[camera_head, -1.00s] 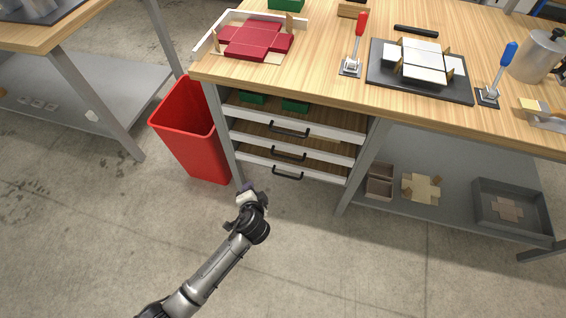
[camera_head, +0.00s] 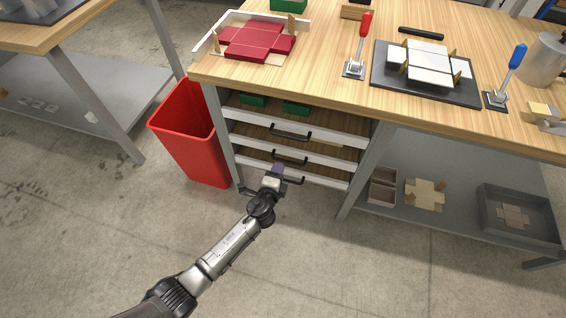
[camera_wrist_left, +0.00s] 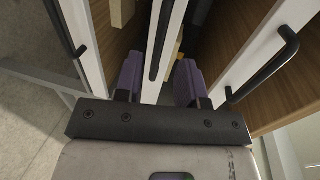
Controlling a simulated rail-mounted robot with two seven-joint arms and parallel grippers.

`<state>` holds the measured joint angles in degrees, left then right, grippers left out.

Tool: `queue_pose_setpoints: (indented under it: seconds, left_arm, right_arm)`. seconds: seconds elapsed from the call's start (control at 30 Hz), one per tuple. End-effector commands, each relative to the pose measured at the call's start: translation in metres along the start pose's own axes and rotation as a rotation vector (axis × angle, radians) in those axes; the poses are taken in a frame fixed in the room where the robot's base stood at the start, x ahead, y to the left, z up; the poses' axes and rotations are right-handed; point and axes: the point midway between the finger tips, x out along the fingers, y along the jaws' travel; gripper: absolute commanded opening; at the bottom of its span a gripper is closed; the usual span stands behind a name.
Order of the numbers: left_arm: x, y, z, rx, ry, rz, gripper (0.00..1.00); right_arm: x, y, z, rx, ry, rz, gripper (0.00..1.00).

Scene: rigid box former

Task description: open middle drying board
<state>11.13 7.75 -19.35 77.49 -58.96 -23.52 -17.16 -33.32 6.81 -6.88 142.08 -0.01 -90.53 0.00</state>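The middle drying board (camera_head: 252,145) is the second of three stacked white-fronted boards under the bench, with a black bar handle (camera_head: 290,160). All three boards look pushed in. My left gripper (camera_head: 277,172) is just in front of the stack, near the middle and lower handles. In the left wrist view my left gripper's purple fingers (camera_wrist_left: 158,78) are open. They stand on either side of the middle handle (camera_wrist_left: 158,40), which lies between them in the picture; contact is not visible. My right gripper is not in view.
The top board (camera_head: 250,119) and bottom board (camera_head: 318,179) lie close above and below. A red bin (camera_head: 190,135) stands left of the rack. The bench top (camera_head: 320,85) overhangs it. A lower shelf (camera_head: 400,215) holds small boxes at right. The floor in front is clear.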

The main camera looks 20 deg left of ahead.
Motion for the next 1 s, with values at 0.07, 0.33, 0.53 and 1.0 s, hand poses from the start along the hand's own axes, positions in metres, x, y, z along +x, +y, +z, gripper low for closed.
queue_pose_setpoints:
  seconds: [0.07, 0.33, 0.53, 1.0]
  left_arm:
    - [0.016, 0.003, 0.000, -0.001, 0.000, -0.001, 0.36]
    - [0.051, 0.002, 0.000, -0.001, 0.000, -0.001, 0.36]
    - [0.062, 0.001, 0.000, -0.002, 0.000, 0.000, 0.36]
    - [0.064, 0.000, 0.000, -0.002, 0.000, 0.001, 0.26]
  right_arm:
    - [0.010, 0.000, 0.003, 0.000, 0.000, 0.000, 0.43]
    - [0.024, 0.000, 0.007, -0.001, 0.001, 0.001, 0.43]
    - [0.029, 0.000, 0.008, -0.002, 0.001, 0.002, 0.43]
    - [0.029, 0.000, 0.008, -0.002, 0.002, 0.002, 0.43]
